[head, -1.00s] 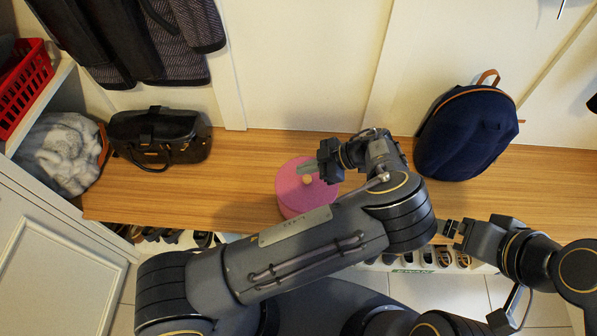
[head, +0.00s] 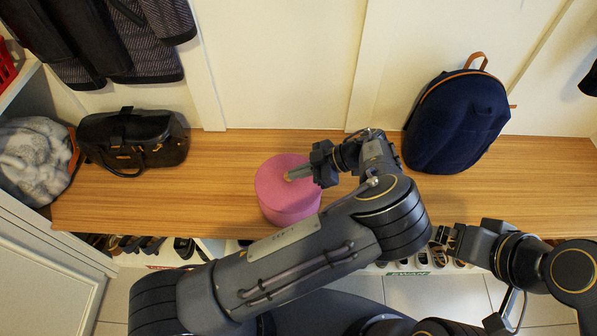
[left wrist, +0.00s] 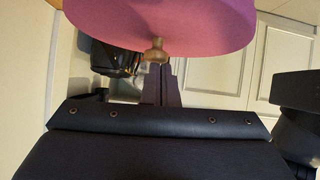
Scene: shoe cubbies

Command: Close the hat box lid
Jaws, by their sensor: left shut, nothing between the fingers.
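The pink hat box (head: 291,208) stands on the wooden bench in the head view. Its round lid (head: 272,176) lies over the top and looks flat; I cannot make out any gap at the rim. In the left wrist view the lid (left wrist: 165,18) fills the top, with its small tan knob (left wrist: 157,52) pointing down in the picture. My left gripper (head: 291,176) is shut and empty, its fingertips over the lid at the knob. The fingers (left wrist: 160,85) also show in the wrist view. My right gripper (head: 447,236) hangs near the bench's front edge, away from the box.
A black handbag (head: 132,140) stands on the bench (head: 222,165) to the left, beside a grey furry item (head: 32,158). A navy backpack (head: 457,120) leans on the wall to the right. Shoes (head: 150,246) sit in cubbies below. Bench between bag and box is clear.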

